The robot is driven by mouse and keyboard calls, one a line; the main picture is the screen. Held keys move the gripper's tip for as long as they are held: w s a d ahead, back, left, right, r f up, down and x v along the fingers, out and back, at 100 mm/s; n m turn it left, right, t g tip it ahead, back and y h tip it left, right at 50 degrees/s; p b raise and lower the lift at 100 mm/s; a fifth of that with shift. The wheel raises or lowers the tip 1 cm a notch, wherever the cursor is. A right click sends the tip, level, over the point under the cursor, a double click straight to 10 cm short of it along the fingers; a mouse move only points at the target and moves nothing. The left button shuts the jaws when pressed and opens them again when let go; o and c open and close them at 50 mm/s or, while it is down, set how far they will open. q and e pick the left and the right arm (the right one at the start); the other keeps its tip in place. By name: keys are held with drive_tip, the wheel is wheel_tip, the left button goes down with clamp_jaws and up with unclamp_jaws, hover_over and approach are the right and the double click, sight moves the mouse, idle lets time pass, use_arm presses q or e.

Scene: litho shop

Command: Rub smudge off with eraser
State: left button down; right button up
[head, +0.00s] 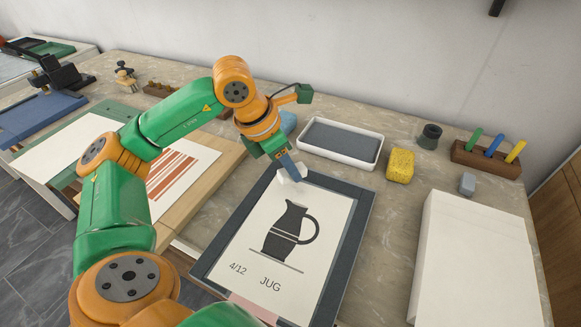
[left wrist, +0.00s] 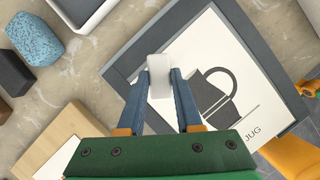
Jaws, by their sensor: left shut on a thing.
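My left gripper (head: 290,168) is shut on a white eraser (head: 297,174) over the top left corner of the jug print (head: 262,215). In the left wrist view, the eraser (left wrist: 160,76) is upright between the two blue-grey fingers of the gripper (left wrist: 160,90). The print shows a dark jug, "4/12" and "JUG", and lies on a dark framed board (head: 357,222). I cannot tell whether the eraser touches the paper. No smudge is clear to see; the eraser and fingers hide part of that corner. My right gripper is not in view.
A white tray with a dark pad (head: 340,140) stands behind the board, beside a blue lump (head: 288,122). To the right are a yellow sponge (head: 400,166), a small grey block (head: 467,183), a wooden crayon holder (head: 486,158) and a white paper stack (head: 475,262). A striped print (head: 190,165) lies left.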

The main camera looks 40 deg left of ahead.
sight(299, 166)
use_arm(q)
drive_tip(key=r+p, duration=0.2)
drive_tip(key=r, duration=0.1)
drive_tip(key=shift+a+r, duration=0.2)
drive_tip(key=shift+r, duration=0.05)
drive_tip(key=shift+d+r+p, duration=0.15)
drive_tip(key=shift+r+p, duration=0.25)
drive_tip(key=shift+p, duration=0.15)
